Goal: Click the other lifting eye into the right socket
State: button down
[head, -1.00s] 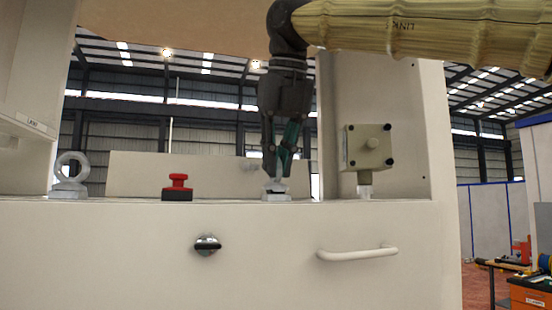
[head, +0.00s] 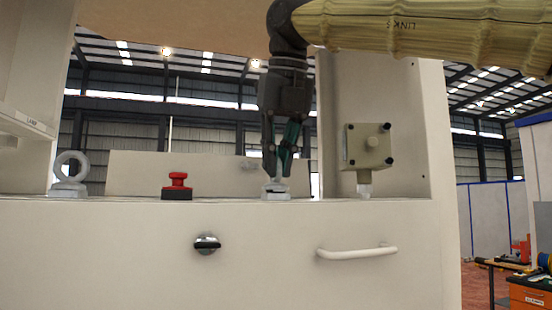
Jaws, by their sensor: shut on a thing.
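My gripper (head: 281,165) points down over the top ledge of the cream machine (head: 130,235). It is shut on a grey lifting eye (head: 276,186), and its fingers hide most of the ring. The eye's pale base sits at the right socket on the ledge; I cannot tell whether it is fully seated. The socket itself is hidden under the base. Another lifting eye (head: 71,170) stands upright on its base at the left end of the ledge.
A red button (head: 177,185) stands on the ledge between the eyes. A beige box with knobs (head: 367,147) stands close to the right of my gripper. A black knob (head: 207,244) and a white handle (head: 357,252) are on the front face. An upright panel (head: 405,120) rises behind the box.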

jog(key=shift+f, duration=0.25)
dwell(0.3)
dwell(0.4)
jog(key=c, duration=1)
grip_release()
jog(key=shift+o, duration=0.2)
jog(key=shift+r, duration=0.25)
jog(key=shift+p+v, duration=0.45)
jog(key=shift+v, duration=0.3)
jog(key=shift+r, duration=0.1)
jog(key=shift+v, duration=1.8)
jog(key=shift+s, duration=0.1)
